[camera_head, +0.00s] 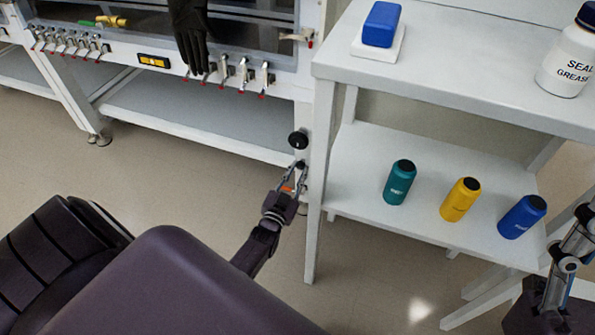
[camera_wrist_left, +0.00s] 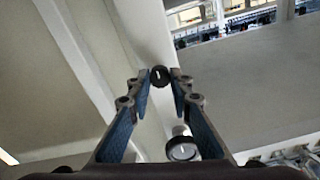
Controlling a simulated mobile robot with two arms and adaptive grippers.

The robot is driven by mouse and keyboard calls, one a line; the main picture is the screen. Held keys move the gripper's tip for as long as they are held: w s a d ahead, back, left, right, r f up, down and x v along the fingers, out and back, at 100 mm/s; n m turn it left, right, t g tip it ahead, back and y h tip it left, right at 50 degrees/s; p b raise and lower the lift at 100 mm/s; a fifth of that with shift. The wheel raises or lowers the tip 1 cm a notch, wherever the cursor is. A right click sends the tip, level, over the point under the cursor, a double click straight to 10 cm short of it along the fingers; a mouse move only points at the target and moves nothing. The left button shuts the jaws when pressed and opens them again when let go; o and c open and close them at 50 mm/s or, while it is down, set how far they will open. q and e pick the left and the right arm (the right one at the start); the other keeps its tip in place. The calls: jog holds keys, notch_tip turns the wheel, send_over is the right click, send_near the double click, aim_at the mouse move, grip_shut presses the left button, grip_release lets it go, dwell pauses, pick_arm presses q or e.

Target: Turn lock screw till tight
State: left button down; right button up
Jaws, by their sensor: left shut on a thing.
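A black round knob (camera_head: 298,139), a lock screw by its look, stands out from the white leg of the glovebox frame. A second, smaller dark knob (camera_head: 301,164) sits just below it, at the tips of my left gripper (camera_head: 296,170). Another dark round knob with a pale rim (camera_wrist_left: 183,150) shows lower, between the fingers. My right gripper (camera_head: 572,250) is partly in view at the right edge, its jaws unclear.
A white shelf unit (camera_head: 420,60) stands right beside the leg, holding a blue block (camera_head: 381,24), a grease jar (camera_head: 567,60), and teal (camera_head: 399,182), yellow (camera_head: 460,199) and blue (camera_head: 521,217) bottles. A black glove (camera_head: 191,38) hangs from the glovebox. Open floor lies in front.

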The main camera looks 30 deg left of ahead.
pick_arm(q)
jog(key=shift+f, duration=0.1)
dwell(0.4)
jog(key=c, duration=1.7)
grip_release()
jog(key=shift+c, duration=0.2)
jog(key=v, duration=1.2)
jog(key=shift+s, duration=0.1)
